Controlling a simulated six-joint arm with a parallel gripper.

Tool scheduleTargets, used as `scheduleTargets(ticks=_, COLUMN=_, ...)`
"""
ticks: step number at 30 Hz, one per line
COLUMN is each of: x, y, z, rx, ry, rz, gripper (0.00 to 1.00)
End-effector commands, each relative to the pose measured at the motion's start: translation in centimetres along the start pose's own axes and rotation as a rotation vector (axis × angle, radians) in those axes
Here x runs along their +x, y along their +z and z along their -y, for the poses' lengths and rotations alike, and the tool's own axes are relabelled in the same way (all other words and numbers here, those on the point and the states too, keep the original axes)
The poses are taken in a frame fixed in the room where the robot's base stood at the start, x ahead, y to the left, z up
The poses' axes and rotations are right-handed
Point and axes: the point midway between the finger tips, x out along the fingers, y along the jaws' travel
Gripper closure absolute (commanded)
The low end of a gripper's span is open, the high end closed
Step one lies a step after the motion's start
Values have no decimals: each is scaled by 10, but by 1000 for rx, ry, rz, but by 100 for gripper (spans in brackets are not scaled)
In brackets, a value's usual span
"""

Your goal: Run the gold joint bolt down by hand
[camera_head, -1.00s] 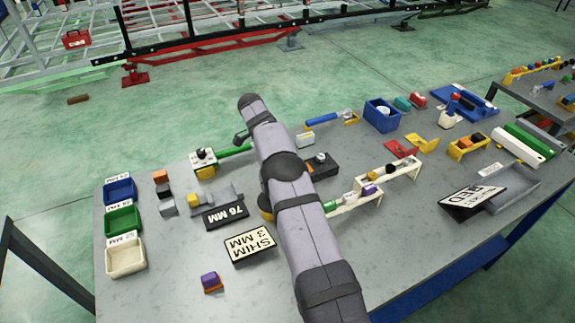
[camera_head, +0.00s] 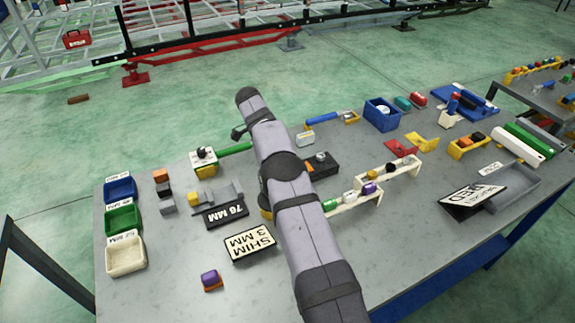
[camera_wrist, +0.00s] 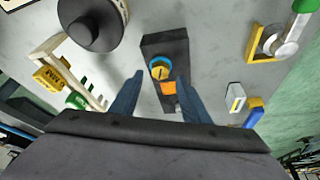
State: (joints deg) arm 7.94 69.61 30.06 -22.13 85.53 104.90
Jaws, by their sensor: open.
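In the wrist view, a gold round piece with a blue ring (camera_wrist: 160,68), which looks like the gold joint bolt, sits on a dark block (camera_wrist: 166,45). My gripper (camera_wrist: 155,80) is open, with one finger on each side of the block and nothing held. The gold piece shows between and slightly beyond the fingertips; I cannot tell the height gap. In the head view, the dark block (camera_head: 326,168) shows right of my arm, which hides the gripper.
A cream rack (camera_head: 342,209) stands close right of the block. A large grey round object with a dark knob (camera_wrist: 95,22) is near it in the wrist view. A small white block (camera_head: 305,139) stands behind. The bench front near the purple piece (camera_head: 211,280) is mostly clear.

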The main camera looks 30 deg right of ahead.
Motion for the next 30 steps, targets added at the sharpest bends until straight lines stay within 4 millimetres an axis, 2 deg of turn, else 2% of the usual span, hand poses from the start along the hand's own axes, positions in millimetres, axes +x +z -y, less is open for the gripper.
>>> scheduleTargets(ticks=12, x=-49, y=-2, z=0, rx=-1, ry=-3, rz=1, gripper=58)
scheduleTargets(ticks=19, x=-60, y=-1, z=0, rx=0, ry=-4, rz=1, gripper=58)
scheduleTargets(ticks=30, x=-62, y=0, z=0, rx=0, ry=-4, rz=1, gripper=58)
